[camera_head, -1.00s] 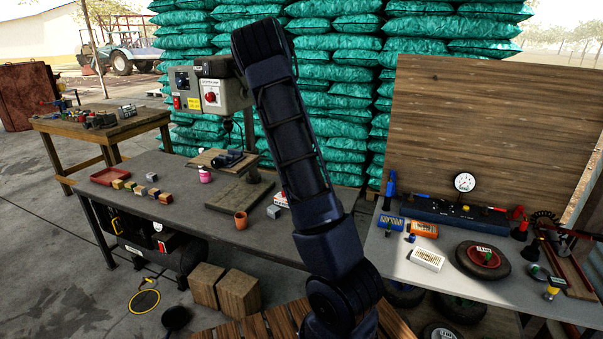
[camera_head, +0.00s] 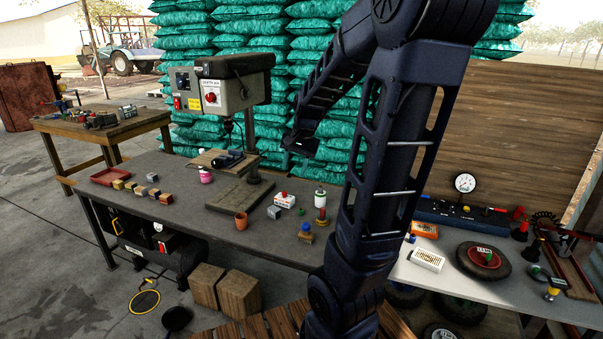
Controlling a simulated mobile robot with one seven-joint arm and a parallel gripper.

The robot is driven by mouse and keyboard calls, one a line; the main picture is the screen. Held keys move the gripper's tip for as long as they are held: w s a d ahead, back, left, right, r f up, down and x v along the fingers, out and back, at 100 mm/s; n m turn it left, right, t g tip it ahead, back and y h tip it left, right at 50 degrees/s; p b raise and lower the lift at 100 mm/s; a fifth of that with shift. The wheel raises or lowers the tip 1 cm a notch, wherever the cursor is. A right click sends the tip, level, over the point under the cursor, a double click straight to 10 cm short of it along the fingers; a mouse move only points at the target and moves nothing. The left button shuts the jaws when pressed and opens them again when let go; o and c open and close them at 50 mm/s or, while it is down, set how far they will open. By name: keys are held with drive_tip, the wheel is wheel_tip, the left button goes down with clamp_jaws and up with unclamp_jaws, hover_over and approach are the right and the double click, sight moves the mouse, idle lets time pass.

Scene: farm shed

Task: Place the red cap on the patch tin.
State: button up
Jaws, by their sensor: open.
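My gripper (camera_head: 298,148) hangs small and dark above the rear of the left workbench, in front of the green sacks. It is open and nothing shows between its fingers. On that bench below it stands a small white box with red marks and a red top (camera_head: 284,200). On the right bench, a wheel (camera_head: 466,258) has a small red and green piece at its centre, and an orange-and-white box (camera_head: 424,230) lies partly behind my arm. I cannot tell for certain which of these is the red cap or the patch tin. My gripper touches none of them.
A drill press (camera_head: 225,90) stands at the back of the left bench (camera_head: 150,210). Near the white box are a clay pot (camera_head: 241,220), a grey block (camera_head: 274,212) and a green-and-white bottle (camera_head: 320,200). My arm hides the middle.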

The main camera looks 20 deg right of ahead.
drive_tip(key=s+a+r+n+t+h, duration=0.1)
drive_tip(key=s+a+r+n, duration=0.1)
drive_tip(key=s, duration=0.6)
drive_tip(key=s+a+r+n+t, duration=0.1)
drive_tip(key=s+r+n, duration=0.3)
drive_tip(key=s, duration=0.5)
drive_tip(key=shift+a+n+t+h, duration=0.35)
drive_tip(key=shift+a+n, duration=0.25)
drive_tip(key=shift+a, duration=0.25)
